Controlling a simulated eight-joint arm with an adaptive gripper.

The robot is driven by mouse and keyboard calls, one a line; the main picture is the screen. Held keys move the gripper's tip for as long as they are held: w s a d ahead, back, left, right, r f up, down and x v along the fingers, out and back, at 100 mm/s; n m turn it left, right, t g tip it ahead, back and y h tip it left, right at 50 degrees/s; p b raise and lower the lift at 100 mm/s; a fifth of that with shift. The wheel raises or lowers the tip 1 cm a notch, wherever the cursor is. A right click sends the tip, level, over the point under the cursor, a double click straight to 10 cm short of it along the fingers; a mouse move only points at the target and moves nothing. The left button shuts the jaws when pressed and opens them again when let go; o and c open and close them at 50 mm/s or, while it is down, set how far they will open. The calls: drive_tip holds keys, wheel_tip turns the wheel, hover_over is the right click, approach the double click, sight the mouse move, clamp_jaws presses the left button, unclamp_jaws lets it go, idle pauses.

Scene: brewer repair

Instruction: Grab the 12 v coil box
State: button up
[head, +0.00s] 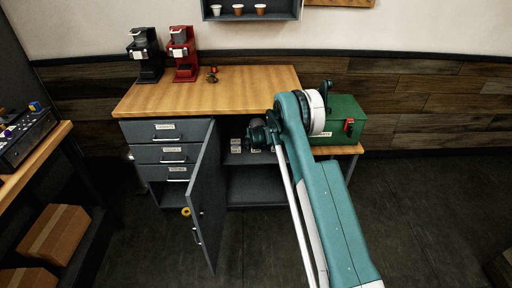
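Several small pale boxes (236,147) stand on the upper shelf of the open grey cabinet (243,180) under the wooden counter. Their labels are too small to read, so I cannot tell which is the 12 v coil box. The end of my arm, with my gripper (254,138), is at the cabinet opening, just above and in front of these boxes. The wrist hides part of the shelf behind it. The gripper's fingers are too small and dark to tell open from shut, and I see nothing clearly held.
The cabinet door (205,200) stands open toward the front, left of the opening. Black (146,55) and red (184,52) brewers stand on top.

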drive_tip(key=c, duration=1.1)
drive_tip(key=shift+r, duration=0.1)
drive_tip(key=shift+r+p, duration=0.5)
drive_tip(key=shift+r, duration=0.3)
drive_tip(key=s+p, duration=0.3)
drive_tip(key=s, duration=1.5)
drive_tip(key=shift+f+p, duration=0.15)
drive_tip(key=shift+p, duration=0.2)
